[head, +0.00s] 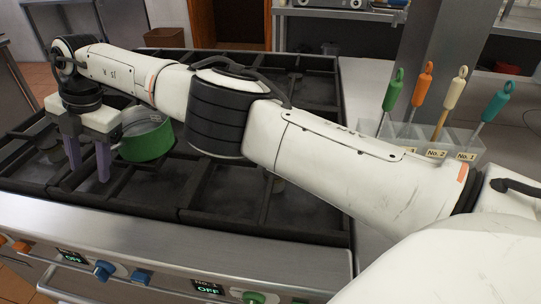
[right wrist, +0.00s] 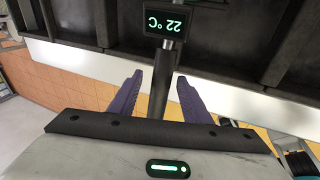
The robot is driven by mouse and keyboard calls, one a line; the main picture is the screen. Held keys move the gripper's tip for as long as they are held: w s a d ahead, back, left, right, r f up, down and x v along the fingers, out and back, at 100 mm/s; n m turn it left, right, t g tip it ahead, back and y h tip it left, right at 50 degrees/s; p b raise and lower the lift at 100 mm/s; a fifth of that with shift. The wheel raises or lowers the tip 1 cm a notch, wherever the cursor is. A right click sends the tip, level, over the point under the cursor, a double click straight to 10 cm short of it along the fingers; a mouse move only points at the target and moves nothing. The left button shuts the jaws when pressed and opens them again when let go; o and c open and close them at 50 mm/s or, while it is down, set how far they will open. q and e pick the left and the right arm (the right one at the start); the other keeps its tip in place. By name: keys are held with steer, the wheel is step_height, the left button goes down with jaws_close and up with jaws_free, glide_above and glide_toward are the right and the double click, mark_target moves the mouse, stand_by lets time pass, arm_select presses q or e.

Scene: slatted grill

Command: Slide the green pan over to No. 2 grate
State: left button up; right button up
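The green pan (head: 147,142) sits on the black slatted grates at the left of the grill in the head view. My right arm reaches across from the right, and my right gripper (head: 88,172) hangs with its purple fingers down, just left of the pan. In the right wrist view a dark rod with a 22°C display (right wrist: 170,22) runs between the spread fingers of that gripper (right wrist: 158,92); gaps show on both sides. I cannot tell whether this rod is the pan's handle. No. 2 grate cannot be picked out by a label. My left gripper is not in view.
The grill's front panel (head: 165,245) carries orange, blue and green knobs and small displays; one reads No. 1 OFF. At right, a numbered holder (head: 452,140) keeps several coloured-handled utensils. My right arm covers much of the middle grates; the front grates (head: 225,190) look bare.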

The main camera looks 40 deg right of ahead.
steer(key=shift+s+f, duration=0.1)
steer(key=shift+f, duration=0.15)
steer(key=shift+b+v, duration=0.55)
steer(key=shift+v, duration=0.8)
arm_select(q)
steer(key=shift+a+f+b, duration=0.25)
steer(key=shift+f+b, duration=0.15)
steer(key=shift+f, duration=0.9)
arm_select(e)
steer(key=v, duration=0.8)
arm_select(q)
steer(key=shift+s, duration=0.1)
